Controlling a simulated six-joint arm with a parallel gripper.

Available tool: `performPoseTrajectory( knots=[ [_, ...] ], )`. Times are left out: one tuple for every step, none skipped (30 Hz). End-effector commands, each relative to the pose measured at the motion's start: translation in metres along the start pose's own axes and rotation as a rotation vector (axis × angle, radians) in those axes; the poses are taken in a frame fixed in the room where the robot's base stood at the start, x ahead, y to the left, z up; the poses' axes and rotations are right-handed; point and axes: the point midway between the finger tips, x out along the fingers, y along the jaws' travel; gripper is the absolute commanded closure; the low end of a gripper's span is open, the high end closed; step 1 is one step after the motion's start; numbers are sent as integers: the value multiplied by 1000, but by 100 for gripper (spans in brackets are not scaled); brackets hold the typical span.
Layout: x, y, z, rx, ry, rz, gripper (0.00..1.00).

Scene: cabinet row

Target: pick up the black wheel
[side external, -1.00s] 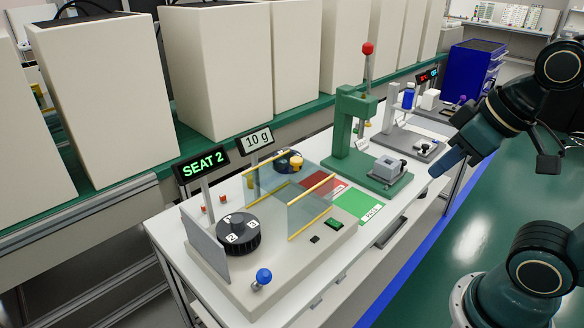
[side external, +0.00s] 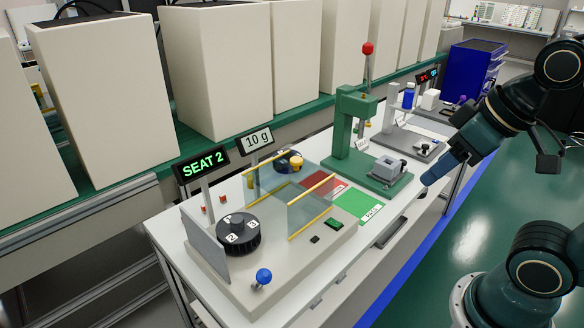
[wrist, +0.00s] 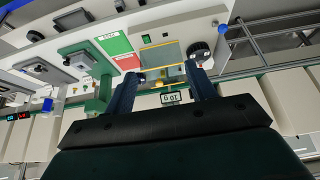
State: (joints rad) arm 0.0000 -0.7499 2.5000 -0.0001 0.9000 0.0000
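The black wheel (side external: 238,240) lies flat on the near left end of a grey-beige base, with white number tags and a raised hub on top. It also shows in the wrist view (wrist: 199,51), near the right finger. My gripper (side external: 431,178) is well to the right of the wheel in the side view, in the air past the bench's front edge. In the wrist view my gripper (wrist: 161,72) has its two dark blue fingers wide apart, with nothing held between them.
Clear panels with yellow rails (side external: 312,205) stand beside the wheel, and a grey plate (side external: 206,250) is on its left. A "SEAT 2" display (side external: 202,164) and a "10 g" sign rise behind. A blue knob (side external: 264,276) is in front. A green press (side external: 352,135) stands farther right.

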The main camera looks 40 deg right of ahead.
Motion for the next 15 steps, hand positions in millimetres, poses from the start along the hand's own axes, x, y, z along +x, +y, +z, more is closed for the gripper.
performPoseTrajectory(
  knots=[
    [0,0,0,0,0,0,45],
    [0,0,0,0,0,0,45],
    [0,0,0,0,0,0,45],
    [0,0,0,0,0,0,45],
    [0,0,0,0,0,0,45],
    [0,0,0,0,0,0,45],
    [0,0,0,-1,0,0,45],
    [0,0,-1,-2,0,0,45],
    [0,0,-2,-4,-1,-1,45],
    [0,0,-3,-6,-1,-2,45],
    [0,-1,-4,-10,-2,-3,45],
    [1,-1,-7,-15,-4,-4,45],
    [2,-2,-9,-21,-6,-6,45],
    [2,-2,-12,-27,-8,-8,45],
    [3,-3,-16,-36,-10,-10,45]
  ],
)
